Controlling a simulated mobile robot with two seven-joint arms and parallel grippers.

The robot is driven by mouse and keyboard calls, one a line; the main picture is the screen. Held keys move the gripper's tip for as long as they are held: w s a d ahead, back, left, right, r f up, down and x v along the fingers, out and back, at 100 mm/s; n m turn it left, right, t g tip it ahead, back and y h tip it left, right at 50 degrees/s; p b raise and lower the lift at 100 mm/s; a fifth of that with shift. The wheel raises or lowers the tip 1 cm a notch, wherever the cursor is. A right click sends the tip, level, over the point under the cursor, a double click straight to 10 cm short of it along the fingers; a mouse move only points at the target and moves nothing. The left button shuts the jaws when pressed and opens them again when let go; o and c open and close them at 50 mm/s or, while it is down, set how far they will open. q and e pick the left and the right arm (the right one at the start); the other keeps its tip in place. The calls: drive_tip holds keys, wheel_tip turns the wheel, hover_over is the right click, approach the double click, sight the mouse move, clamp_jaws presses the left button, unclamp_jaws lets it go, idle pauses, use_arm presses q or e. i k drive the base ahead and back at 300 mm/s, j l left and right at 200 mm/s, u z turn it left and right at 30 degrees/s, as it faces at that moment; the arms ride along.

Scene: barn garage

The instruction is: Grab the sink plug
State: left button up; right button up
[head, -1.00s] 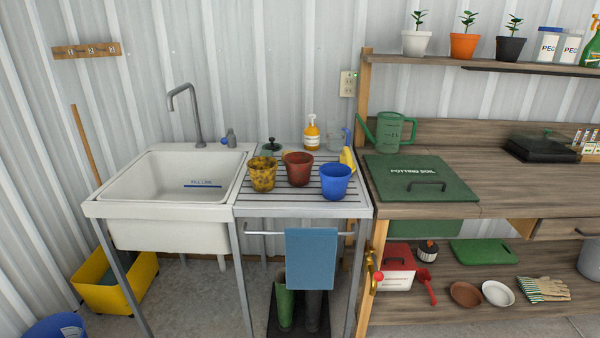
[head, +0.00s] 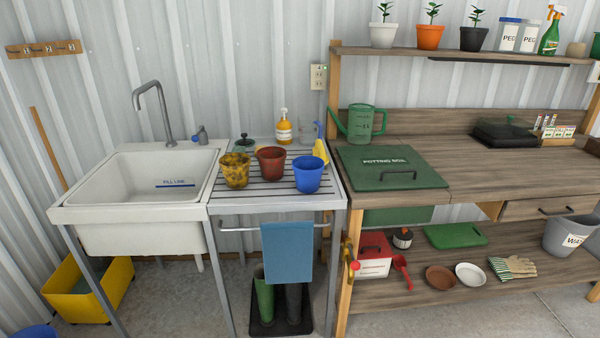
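A small dark green round piece with a knob on top (head: 244,143) lies on the slatted drainboard (head: 262,201), behind the pots. It may be the sink plug, but it is small and partly hidden by the yellow-stained pot (head: 235,171), so I cannot tell for sure. The white sink (head: 140,229) is left of the drainboard. Its basin looks empty, with a blue fill line on the back wall; no plug shows in it. Neither of my grippers is in view.
A brown pot (head: 271,163) and a blue pot (head: 308,175) stand on the drainboard, with a soap bottle (head: 284,129) behind. A grey faucet (head: 153,112) rises behind the sink. A blue towel (head: 287,253) hangs in front. A wooden bench (head: 475,177) stands right.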

sight(245, 141)
drive_tip(key=i+j+u, duration=0.15)
drive_tip(key=j, duration=0.25)
drive_tip(key=i+j+u, duration=0.1)
drive_tip(key=i+j, duration=0.15)
drive_tip(key=i+j+u, duration=0.15)
drive_tip(key=j, duration=0.3)
drive_tip(key=i, duration=0.05)
